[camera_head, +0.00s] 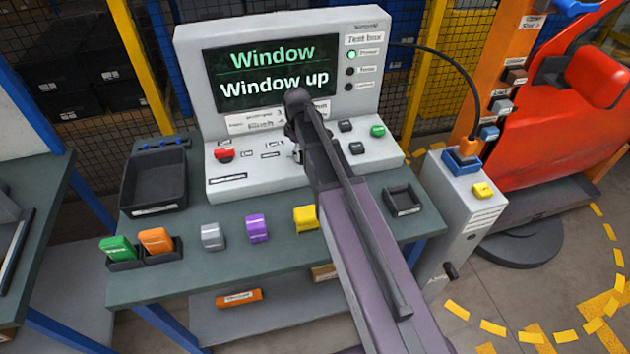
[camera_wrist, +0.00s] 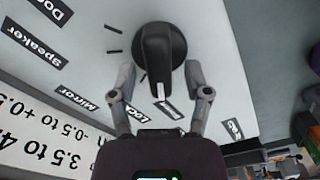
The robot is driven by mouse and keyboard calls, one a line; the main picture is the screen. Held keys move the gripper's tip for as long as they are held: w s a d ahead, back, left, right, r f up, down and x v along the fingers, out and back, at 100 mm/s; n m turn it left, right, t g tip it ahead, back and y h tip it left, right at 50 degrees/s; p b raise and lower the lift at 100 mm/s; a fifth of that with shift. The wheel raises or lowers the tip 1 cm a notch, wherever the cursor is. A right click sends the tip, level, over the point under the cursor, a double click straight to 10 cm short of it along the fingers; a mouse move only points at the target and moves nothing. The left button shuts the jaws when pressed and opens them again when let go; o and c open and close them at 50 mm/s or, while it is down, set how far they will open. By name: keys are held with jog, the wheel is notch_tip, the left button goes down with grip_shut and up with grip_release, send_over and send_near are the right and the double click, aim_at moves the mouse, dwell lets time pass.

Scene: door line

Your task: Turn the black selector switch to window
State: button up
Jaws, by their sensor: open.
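The black selector switch (camera_wrist: 157,55) is a round knob with a raised bar on the white panel. The bar's white-marked end (camera_wrist: 160,90) points down in the wrist view, near the Lock label (camera_wrist: 143,108) and a small label (camera_wrist: 172,109) that I cannot read clearly. My gripper (camera_wrist: 159,77) is open, with one finger at each side of the knob's lower part; I cannot tell whether they touch it. In the head view my arm hides the switch. The test box screen (camera_head: 270,72) reads "Window" and "Window up".
The test box (camera_head: 190,75) stands on a grey-green table (camera_head: 185,285). A red button (camera_head: 224,155) and a green button (camera_head: 377,130) are on its panel. Green, orange, grey, purple and yellow blocks line the front. A black bin (camera_head: 153,180) is at left.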

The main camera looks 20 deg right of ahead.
jog(key=m, duration=0.6)
jog(key=shift+w+d, duration=0.15)
jog(key=shift+d, duration=0.05)
jog(key=m, duration=0.5)
jog(key=shift+d, duration=0.25)
jog(key=shift+r+m, duration=0.1)
jog(key=shift+m, duration=0.3)
notch_tip(320, 180, up, 14)
jog(key=p, duration=1.4)
jog(key=s+f+b, duration=0.5)
jog(key=s, duration=0.5)
jog(key=s+f+b, duration=0.6)
jog(key=s, duration=0.4)
jog(key=shift+f, duration=0.2)
